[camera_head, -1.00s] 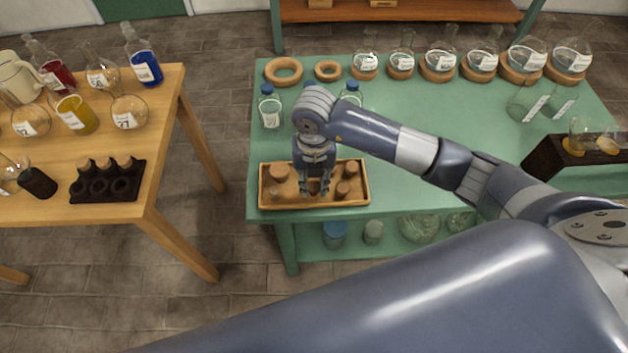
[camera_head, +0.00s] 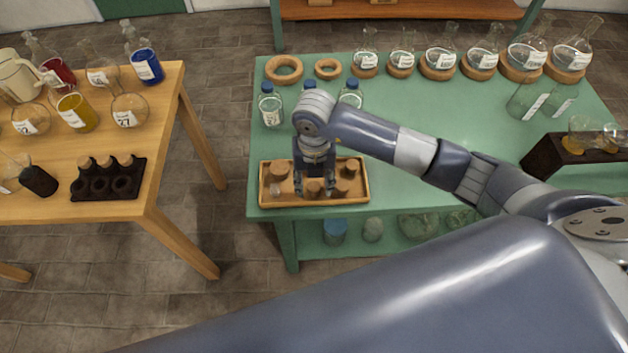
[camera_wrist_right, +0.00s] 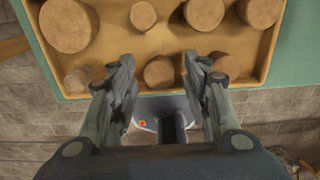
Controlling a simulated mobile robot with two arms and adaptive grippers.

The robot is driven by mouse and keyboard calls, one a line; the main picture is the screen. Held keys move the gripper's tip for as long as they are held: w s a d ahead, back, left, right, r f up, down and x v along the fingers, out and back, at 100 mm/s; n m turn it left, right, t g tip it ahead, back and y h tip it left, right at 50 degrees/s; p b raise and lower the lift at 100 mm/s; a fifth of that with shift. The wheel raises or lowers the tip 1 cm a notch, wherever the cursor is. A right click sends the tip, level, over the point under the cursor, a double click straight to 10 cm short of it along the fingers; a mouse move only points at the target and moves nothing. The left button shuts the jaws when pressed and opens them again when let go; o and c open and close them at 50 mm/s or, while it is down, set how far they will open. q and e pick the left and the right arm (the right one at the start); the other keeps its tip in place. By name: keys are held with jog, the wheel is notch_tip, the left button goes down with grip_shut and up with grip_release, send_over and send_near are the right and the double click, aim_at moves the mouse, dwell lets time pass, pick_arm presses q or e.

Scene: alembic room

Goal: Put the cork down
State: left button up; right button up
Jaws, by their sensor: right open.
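A wooden tray (camera_head: 364,192) with several brown corks sits at the front left of the green table. My right gripper (camera_head: 314,190) is over the tray, pointing down with its fingers apart. In the head view a cork (camera_head: 314,188) shows between the fingertips. In the right wrist view that cork (camera_wrist_right: 159,71) lies in the tray (camera_wrist_right: 120,52) between and just beyond the open fingers (camera_wrist_right: 158,75). Other corks stand around it, among them a large one (camera_wrist_right: 69,24) and a small one (camera_wrist_right: 143,15). My left gripper is not in view.
Bottles with blue caps (camera_head: 270,105) stand behind the tray, and cork rings (camera_head: 284,70) lie at the back left. Flasks on cork rings line the back edge. A wooden table (camera_head: 120,212) with flasks and a black rack stands to the left. The green tabletop (camera_head: 420,120) has free room mid-right.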

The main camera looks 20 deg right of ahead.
aim_at(314, 186)
notch_tip(314, 186, up, 12)
jog(key=b, duration=0.2)
jog(key=shift+f, duration=0.1)
dwell(0.4)
